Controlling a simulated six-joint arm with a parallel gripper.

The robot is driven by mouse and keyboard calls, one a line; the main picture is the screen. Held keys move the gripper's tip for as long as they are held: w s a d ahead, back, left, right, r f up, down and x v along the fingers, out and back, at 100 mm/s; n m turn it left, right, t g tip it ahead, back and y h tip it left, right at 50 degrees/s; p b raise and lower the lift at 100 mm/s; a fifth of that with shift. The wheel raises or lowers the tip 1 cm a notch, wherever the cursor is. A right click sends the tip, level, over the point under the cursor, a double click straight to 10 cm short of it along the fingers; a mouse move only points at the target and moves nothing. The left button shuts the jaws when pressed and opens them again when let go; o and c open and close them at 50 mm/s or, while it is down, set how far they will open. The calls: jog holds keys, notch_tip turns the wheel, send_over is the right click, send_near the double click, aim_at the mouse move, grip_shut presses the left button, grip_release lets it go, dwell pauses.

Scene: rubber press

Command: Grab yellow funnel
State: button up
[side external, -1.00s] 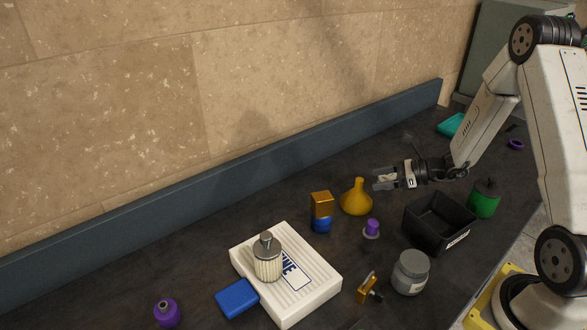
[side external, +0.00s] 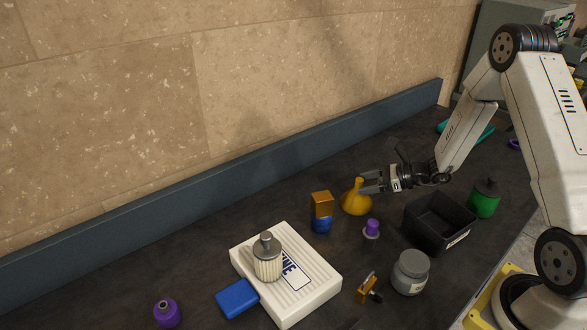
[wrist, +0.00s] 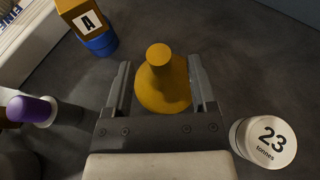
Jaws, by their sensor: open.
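The yellow funnel (side external: 354,202) stands upright on the dark worktop, wide end down and spout up. In the wrist view the funnel (wrist: 164,82) sits between the two fingers, near their tips. My gripper (side external: 368,183) is open, with its fingers at the right side of the funnel's spout in the side view. In the wrist view my gripper (wrist: 161,85) shows a finger on each side of the funnel, with small gaps. Nothing is held.
An orange and blue block (side external: 321,212) stands left of the funnel. A purple-topped item (side external: 371,229) stands in front. A black bin (side external: 438,222), grey jar (side external: 410,272) and green container (side external: 484,199) are to the right. The low back wall (side external: 240,171) runs behind.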

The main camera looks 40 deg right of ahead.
aim_at(362, 184)
jog(key=shift+x, duration=2.15)
grip_shut()
